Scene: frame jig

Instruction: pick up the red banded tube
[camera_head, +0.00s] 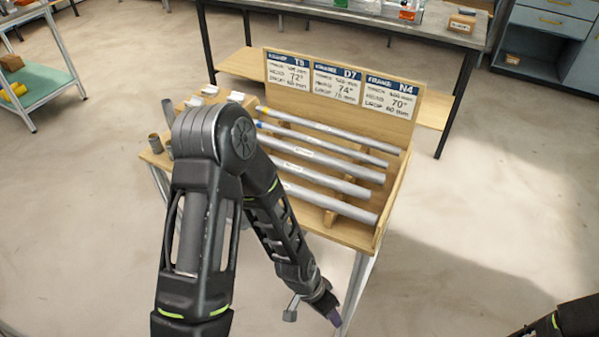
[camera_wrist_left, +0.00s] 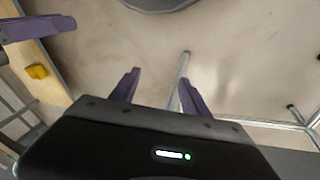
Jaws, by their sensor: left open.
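Several grey tubes (camera_head: 325,160) lie side by side on the wooden jig (camera_head: 393,195) in the head view. Yellow and blue bands show at the left ends of the far tubes. I see no red band; the left ends of the nearer tubes are hidden behind my left arm. My left gripper (camera_head: 330,312) is beyond the jig's near right side, pointing down and away from the tubes. In the left wrist view its purple fingers (camera_wrist_left: 159,77) are apart, with nothing held between them and floor behind. My right gripper is out of the head view; only part of that arm shows at bottom right.
Short grey cylinders (camera_head: 155,143) stand at the jig's left. A long workbench (camera_head: 400,22) is behind. A yellow block (camera_wrist_left: 36,72) and a purple part (camera_wrist_left: 38,28) show in the wrist view.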

